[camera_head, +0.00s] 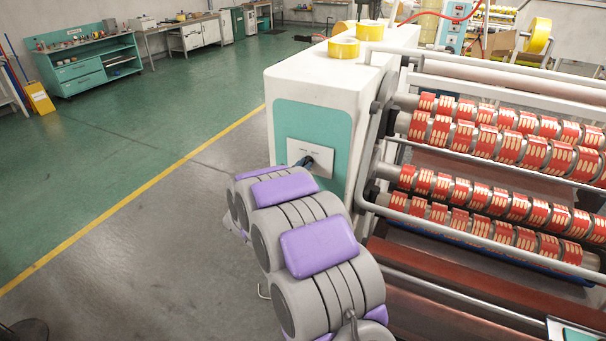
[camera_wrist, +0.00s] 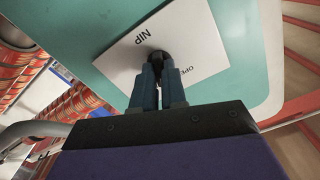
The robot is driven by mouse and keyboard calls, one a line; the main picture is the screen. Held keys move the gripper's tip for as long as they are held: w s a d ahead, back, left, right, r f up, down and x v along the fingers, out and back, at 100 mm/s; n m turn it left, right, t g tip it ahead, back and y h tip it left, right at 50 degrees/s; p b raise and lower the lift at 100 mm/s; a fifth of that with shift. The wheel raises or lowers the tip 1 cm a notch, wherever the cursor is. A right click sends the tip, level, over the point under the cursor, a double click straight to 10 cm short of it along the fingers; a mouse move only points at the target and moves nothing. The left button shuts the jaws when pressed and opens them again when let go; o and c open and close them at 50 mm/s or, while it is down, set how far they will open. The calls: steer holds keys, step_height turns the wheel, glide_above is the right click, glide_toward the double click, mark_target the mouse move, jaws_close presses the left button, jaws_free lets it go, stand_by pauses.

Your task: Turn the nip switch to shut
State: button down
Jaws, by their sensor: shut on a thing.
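The nip switch is a dark round knob (camera_wrist: 160,57) on a white plate marked "NIP" (camera_wrist: 203,22), set in a green panel on the white machine housing. Part of an "OPE" label shows on the plate beside the knob. My gripper (camera_wrist: 160,72) is at the plate, with its two blue-grey fingers closed on the knob from both sides. The fingers hide part of the knob, and its exact turn angle is hard to tell. In the head view the white plate (camera_head: 318,148) shows on the housing's front, with my gripper (camera_head: 305,162) against its lower part.
The machine's rollers (camera_head: 480,140) with red printed reels stand right of the housing. Yellow tape rolls (camera_head: 343,47) lie on top of the housing. The floor (camera_head: 130,150) to the left is clear; a green workbench (camera_head: 85,70) stands far back.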

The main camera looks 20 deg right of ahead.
steer(key=shift+m+b, duration=0.4)
steer(key=shift+m, duration=0.2)
steer(key=shift+r, duration=0.1)
steer(key=c, duration=1.4)
jaws_free()
steer(key=shift+s+r, duration=0.1)
steer(key=shift+s, duration=0.1)
steer(key=shift+o, duration=1.1)
steer(key=shift+a, duration=0.15)
steer(key=shift+w, duration=0.1)
steer(key=p+v, duration=0.1)
steer(key=v, duration=1.6)
steer(key=shift+a+f, duration=0.25)
